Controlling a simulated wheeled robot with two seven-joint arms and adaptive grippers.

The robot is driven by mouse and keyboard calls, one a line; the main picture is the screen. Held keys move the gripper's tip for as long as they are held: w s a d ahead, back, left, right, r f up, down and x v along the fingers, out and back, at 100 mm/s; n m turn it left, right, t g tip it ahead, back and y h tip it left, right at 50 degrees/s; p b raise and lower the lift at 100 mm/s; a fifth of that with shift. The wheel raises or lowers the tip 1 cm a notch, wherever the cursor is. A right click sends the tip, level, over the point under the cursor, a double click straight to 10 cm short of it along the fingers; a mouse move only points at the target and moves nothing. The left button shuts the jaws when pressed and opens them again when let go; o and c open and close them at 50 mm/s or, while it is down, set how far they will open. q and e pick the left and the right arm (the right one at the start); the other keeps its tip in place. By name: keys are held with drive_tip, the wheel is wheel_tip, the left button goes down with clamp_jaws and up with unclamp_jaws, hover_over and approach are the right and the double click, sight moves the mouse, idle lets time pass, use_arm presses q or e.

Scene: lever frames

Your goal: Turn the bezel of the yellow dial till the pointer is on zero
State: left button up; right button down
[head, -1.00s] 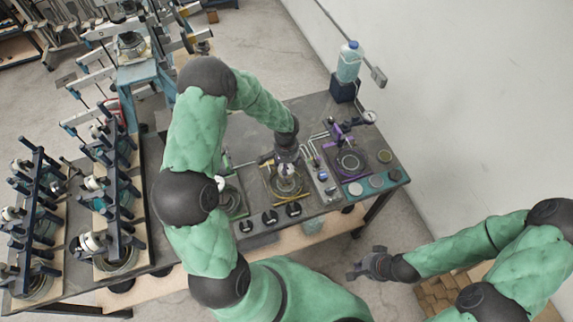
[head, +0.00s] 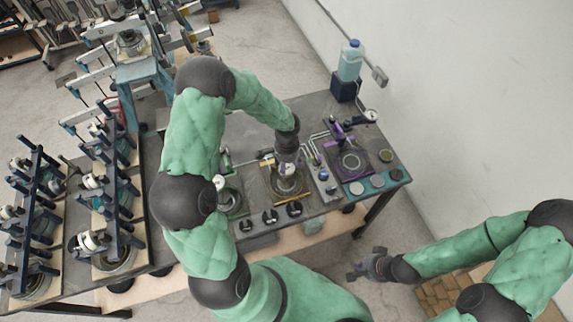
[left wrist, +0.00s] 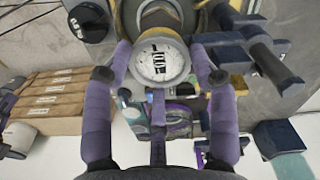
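The dial (left wrist: 160,62), with a white face, black marks and a pale round rim, is in the middle of the left wrist view. Its pointer is too small to read. My left gripper (left wrist: 160,52) has one purple finger on each side of the dial, spread apart. I cannot tell whether they touch the rim. In the head view my left gripper (head: 287,165) points down over the station with the yellow bar (head: 290,199), hiding the dial there. My right gripper (head: 368,265) hangs beyond the table's front edge, away from the dial; its fingers are too small to judge.
A purple station (head: 352,163) stands right of the yellow one, and a green station (head: 229,201) left of it. Black knobs (head: 270,216) line the front. A bottle of blue liquid (head: 350,60) stands at the back. Rows of clamp stands (head: 110,200) fill the left.

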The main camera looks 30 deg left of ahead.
sight(287, 167)
use_arm(q)
drive_tip(key=o, duration=0.4)
drive_tip(key=shift+w, duration=0.3)
drive_tip(key=shift+c, duration=0.2)
wheel_tip(287, 167, up, 12)
drive_tip(key=shift+s, duration=0.15)
idle(0.4)
